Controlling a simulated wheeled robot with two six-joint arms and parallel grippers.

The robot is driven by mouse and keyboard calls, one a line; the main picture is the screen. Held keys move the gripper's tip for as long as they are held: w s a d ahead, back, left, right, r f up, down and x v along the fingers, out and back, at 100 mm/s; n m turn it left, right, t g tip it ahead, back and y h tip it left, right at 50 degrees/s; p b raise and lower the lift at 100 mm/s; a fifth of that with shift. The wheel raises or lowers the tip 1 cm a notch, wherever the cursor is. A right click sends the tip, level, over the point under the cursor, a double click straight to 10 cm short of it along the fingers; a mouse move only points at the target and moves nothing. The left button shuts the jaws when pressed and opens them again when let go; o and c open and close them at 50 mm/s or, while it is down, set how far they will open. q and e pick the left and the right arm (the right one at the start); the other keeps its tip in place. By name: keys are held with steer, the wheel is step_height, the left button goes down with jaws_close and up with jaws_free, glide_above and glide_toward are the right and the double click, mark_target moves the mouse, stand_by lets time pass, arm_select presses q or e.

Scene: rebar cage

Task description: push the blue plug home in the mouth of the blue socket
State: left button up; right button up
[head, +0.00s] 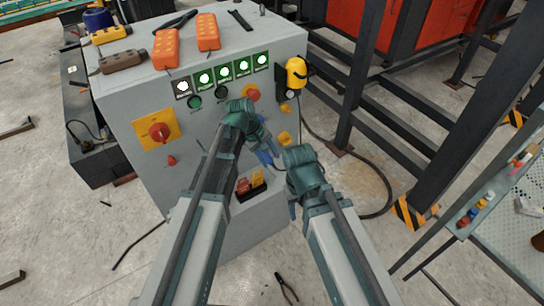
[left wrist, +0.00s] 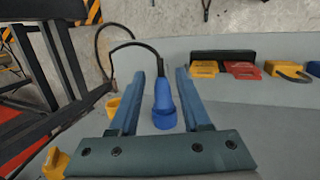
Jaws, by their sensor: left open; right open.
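The blue plug (left wrist: 162,92) has a black cable and shows between the spread fingers of my left gripper (left wrist: 160,72) in the left wrist view. Its front end meets the wider blue socket (left wrist: 164,121) on the cabinet face; how deep it sits I cannot tell. In the head view the blue parts (head: 264,157) are partly hidden by my left gripper (head: 268,147). The left gripper is open, its fingers on either side of the plug with gaps. My right gripper (head: 292,203) is open, lower and to the right, in front of the cabinet's edge; its fingers are mostly hidden.
The grey cabinet (head: 125,105) carries a red knob (head: 158,131), lit green buttons and a yellow device (head: 296,73). A black rack of padlocks (head: 251,187) is below the blue parts. Yellow fittings (left wrist: 112,106) are beside the socket. Dark steel posts (head: 360,70) stand to the right.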

arm_select(q)
steer(key=p+v, duration=0.7)
steer(key=v, duration=0.2)
steer(key=shift+a+r+p, duration=0.2)
steer(key=shift+p, duration=0.15)
steer(key=shift+s, duration=0.1)
steer(key=s+d+f+m+g+y, duration=0.1)
steer(key=s+m+y, duration=0.4)
steer(key=s+m, duration=0.5)
steer(key=s, duration=0.8)
steer(key=shift+d+f+m, duration=0.2)
steer(key=shift+d+m, duration=0.15)
steer(key=shift+m, duration=0.05)
